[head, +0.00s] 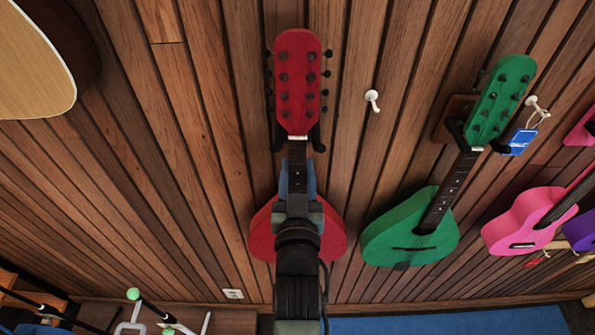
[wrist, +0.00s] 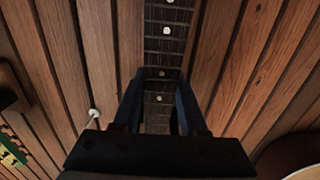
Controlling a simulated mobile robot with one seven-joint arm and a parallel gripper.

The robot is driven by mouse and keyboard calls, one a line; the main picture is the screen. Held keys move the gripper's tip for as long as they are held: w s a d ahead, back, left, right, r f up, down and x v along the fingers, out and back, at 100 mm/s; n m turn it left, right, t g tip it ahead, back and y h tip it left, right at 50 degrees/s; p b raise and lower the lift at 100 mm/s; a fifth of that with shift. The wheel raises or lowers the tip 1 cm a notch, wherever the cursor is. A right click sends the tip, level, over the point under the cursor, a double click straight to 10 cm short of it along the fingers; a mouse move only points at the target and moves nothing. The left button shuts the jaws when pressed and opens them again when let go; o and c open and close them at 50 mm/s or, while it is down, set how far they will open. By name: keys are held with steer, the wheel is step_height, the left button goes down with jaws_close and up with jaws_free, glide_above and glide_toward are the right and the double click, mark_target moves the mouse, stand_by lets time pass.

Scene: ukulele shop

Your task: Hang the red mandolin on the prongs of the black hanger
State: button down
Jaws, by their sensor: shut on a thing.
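The red mandolin (head: 297,65) is upright against the wood wall in the middle of the head view. Its headstock is at the top and its red body (head: 262,235) shows on both sides of my arm. My gripper (head: 298,178) is shut on its dark neck, below the headstock. In the wrist view the fingers (wrist: 162,80) stand on either side of the fretted neck (wrist: 167,45). The black hanger's prongs (head: 317,138) show on both sides of the neck, just at the headstock's lower end. Whether the headstock rests on them I cannot tell. The hanger's base is hidden.
A green ukulele (head: 410,233) hangs on another hanger to the right, with a blue tag (head: 520,141). A white hook (head: 372,100) sticks out between them. Pink instruments (head: 528,220) are farther right. A large guitar body (head: 32,65) is at upper left. The wall left of the mandolin is clear.

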steer(key=shift+f+b, duration=0.6)
steer(key=shift+b, duration=0.25)
stand_by(0.4)
steer(key=shift+c, duration=2.1)
jaws_free()
steer(key=shift+o, duration=0.3)
steer(key=shift+f, duration=0.45)
steer(key=shift+s+r, duration=0.2)
steer(key=shift+s+p, duration=0.3)
steer(key=shift+s, duration=0.55)
steer(key=shift+s, duration=0.15)
steer(key=shift+s+r+p, duration=0.1)
steer(key=shift+s+p, duration=0.2)
steer(key=shift+s, duration=0.8)
